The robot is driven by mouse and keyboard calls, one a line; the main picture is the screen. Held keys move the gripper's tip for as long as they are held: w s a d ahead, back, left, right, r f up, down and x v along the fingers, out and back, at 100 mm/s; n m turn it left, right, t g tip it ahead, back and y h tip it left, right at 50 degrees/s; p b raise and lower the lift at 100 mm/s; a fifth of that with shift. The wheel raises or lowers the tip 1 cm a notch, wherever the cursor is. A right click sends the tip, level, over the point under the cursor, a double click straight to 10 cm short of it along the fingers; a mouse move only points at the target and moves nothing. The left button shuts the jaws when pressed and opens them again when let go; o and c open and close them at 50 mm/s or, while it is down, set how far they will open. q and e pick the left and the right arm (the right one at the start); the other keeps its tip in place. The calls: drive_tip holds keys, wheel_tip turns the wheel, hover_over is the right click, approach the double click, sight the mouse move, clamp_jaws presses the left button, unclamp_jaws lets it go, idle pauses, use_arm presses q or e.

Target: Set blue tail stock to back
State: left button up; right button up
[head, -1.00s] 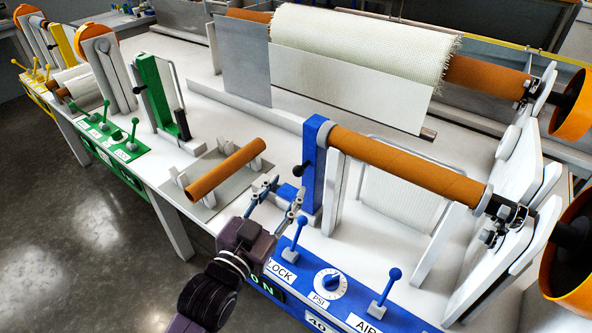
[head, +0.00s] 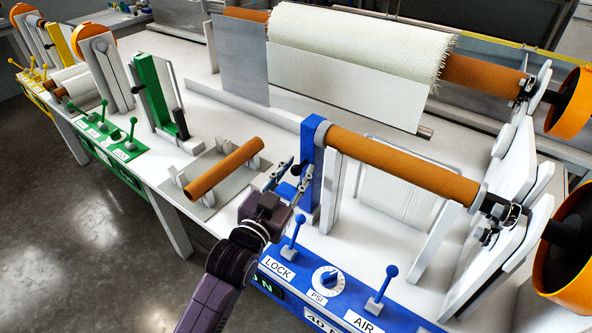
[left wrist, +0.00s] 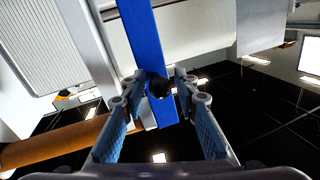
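The blue tail stock (head: 314,165) is an upright blue post near the front edge of the table. It stands at the left end of an orange-brown tube (head: 400,164). A black knob (head: 296,170) sticks out from its left side. My left gripper (head: 287,177) is open just left of the post, pointing at the knob. In the left wrist view the blue post (left wrist: 142,32) runs down the middle, and the black knob (left wrist: 160,89) sits between the two spread fingertips of the gripper (left wrist: 161,80). I cannot tell whether the fingers touch it. My right gripper is not in view.
A blue panel (head: 345,315) with LOCK lever (head: 295,238), PSI dial (head: 328,281) and AIR lever (head: 382,288) lies in front. A loose brown tube (head: 225,168) rests on a stand to the left. The green station (head: 153,92) is farther left.

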use_arm(q)
clamp_jaws()
drive_tip(key=w+a, duration=0.5)
drive_tip(key=a, duration=0.2)
drive_tip(key=shift+r, duration=0.1)
drive_tip(key=shift+o, duration=1.9)
unclamp_jaws()
drive_tip(key=shift+w, duration=0.1)
drive_tip(key=v, duration=1.2)
